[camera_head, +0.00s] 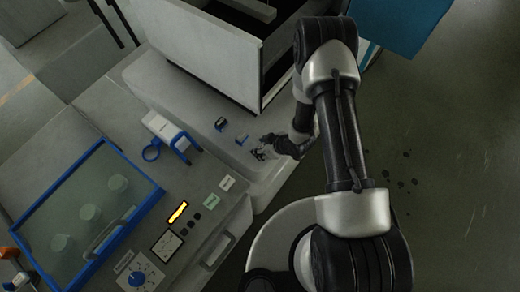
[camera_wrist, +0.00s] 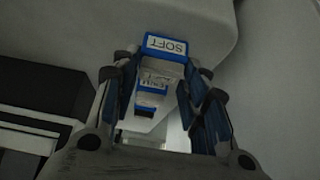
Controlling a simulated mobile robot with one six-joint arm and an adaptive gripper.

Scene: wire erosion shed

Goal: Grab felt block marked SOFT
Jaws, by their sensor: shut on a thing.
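The felt block marked SOFT (camera_wrist: 166,43) shows in the wrist view with its white, blue-edged label upside down. Its grey body sits between the fingertips of my gripper (camera_wrist: 158,68), which is shut on it. In the head view my gripper (camera_head: 272,150) is low over the pale ledge, and the held block is mostly hidden there by the fingers.
Another block (camera_wrist: 152,87) with a blue-and-white label shows between the fingers, beyond the held one. Two small blocks (camera_head: 221,123) (camera_head: 241,138) stand on the pale ledge (camera_head: 195,95). A grey machine tank (camera_head: 215,50) rises behind; a control panel (camera_head: 185,235) stands lower left.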

